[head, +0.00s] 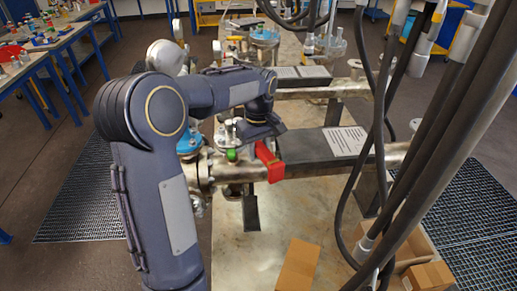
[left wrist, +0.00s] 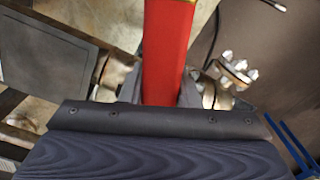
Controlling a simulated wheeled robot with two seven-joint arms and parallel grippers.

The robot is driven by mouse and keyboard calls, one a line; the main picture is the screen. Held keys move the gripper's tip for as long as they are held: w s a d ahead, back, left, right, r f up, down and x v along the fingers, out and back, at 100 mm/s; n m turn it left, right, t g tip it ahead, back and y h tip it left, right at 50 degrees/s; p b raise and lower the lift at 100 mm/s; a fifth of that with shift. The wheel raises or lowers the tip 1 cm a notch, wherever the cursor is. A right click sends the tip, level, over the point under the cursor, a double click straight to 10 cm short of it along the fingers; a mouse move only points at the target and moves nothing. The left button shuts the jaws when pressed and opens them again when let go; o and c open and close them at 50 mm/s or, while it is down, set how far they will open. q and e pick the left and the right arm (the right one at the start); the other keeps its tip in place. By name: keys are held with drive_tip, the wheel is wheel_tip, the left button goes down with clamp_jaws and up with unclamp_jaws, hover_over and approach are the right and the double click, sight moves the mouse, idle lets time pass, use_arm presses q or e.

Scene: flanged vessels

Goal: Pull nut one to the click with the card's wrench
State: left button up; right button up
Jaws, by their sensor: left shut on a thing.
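My left gripper (head: 262,128) is over the flanged pipe in the head view, its jaws largely hidden by my own arm. In the left wrist view it is shut on a red wrench handle (left wrist: 168,50), which runs up and out of the picture. The red wrench (head: 268,162) also shows in the head view, just below the gripper and in front of the pipe. Its working end cannot be made out. A flange (head: 205,172) with bolts stands left of it, with a green mark (head: 231,155) near the top. I cannot tell which nut is nut one. My right gripper is not in view.
A white printed card (head: 345,140) lies on a dark plate right of the wrench. Thick dark hoses (head: 450,150) hang at the right. Cardboard boxes (head: 298,266) sit at the front of the bench. A studded flange (left wrist: 232,75) is close right of the handle.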

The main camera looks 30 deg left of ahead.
use_arm(q)
drive_tip(key=shift+f, duration=0.1)
drive_tip(key=shift+f+b, duration=0.8)
drive_tip(key=shift+f, duration=0.3)
drive_tip(key=s+a+m, duration=0.6)
drive_tip(key=m, duration=0.2)
drive_tip(key=shift+w+a+r+p, duration=0.15)
drive_tip(key=shift+r+p, duration=0.7)
drive_tip(key=shift+r, duration=1.65)
